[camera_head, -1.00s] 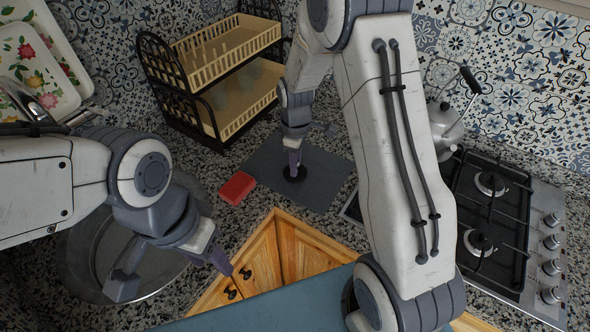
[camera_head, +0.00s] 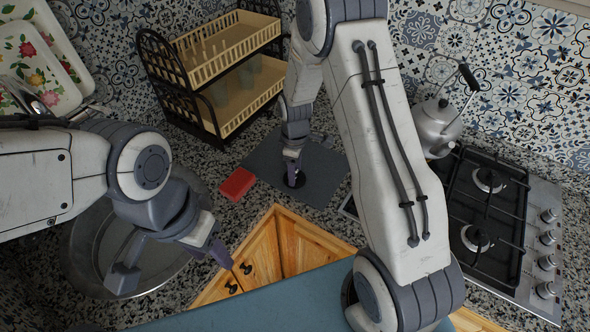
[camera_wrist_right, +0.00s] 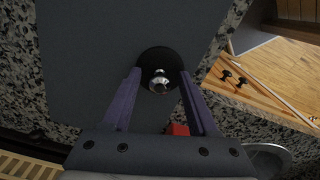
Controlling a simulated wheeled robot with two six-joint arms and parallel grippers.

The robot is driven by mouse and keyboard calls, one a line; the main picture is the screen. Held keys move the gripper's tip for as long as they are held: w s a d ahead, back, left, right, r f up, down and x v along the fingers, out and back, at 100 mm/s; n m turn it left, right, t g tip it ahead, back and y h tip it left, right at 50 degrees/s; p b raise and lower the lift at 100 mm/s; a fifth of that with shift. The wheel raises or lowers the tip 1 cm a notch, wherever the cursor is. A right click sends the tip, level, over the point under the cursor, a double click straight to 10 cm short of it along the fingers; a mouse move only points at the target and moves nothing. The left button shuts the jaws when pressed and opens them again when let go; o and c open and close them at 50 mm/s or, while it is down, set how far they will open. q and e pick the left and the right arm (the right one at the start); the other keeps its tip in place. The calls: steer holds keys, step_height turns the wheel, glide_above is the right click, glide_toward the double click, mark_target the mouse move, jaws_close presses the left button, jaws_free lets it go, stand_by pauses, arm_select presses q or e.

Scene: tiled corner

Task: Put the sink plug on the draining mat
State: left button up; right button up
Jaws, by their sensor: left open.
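The sink plug, a dark disc (camera_head: 300,180) with a shiny metal knob (camera_wrist_right: 159,82), is on the grey draining mat (camera_head: 325,175), which also shows in the wrist view (camera_wrist_right: 85,60). It appears to lie flat. My right gripper (camera_head: 292,172) is directly above the plug. In the wrist view its two purple fingers (camera_wrist_right: 160,75) stand apart on either side of the knob, with gaps visible. My left gripper (camera_head: 172,268) is open and empty over the front edge of the round sink (camera_head: 85,245), far from the plug.
A red sponge (camera_head: 237,184) lies left of the mat. A two-tier dish rack (camera_head: 228,85) stands behind. A kettle (camera_head: 436,128) and gas hob (camera_head: 490,215) are at the right. Floral trays (camera_head: 45,60) lean at the back left. Wooden cupboards (camera_head: 265,255) are in front.

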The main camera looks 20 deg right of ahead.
steer(key=shift+r, duration=0.45)
step_height(320, 180, up, 10)
steer(key=r+b, duration=0.1)
steer(key=b, duration=0.1)
steer(key=s+a+r, duration=0.3)
steer(key=s+a, duration=0.1)
steer(key=a, duration=0.1)
steer(key=s+a+r+m, duration=0.1)
steer(key=s+a, duration=0.1)
steer(key=s, duration=0.5)
steer(key=s+a+r+m, duration=0.1)
steer(key=s+a, duration=0.2)
steer(key=s, duration=0.5)
steer(key=s+a+m+y, duration=0.1)
steer(key=s+a, duration=0.2)
steer(key=s, duration=0.4)
steer(key=shift+s+a+r+m, duration=0.15)
steer(key=shift+s+r+m, duration=0.15)
steer(key=shift+r, duration=0.1)
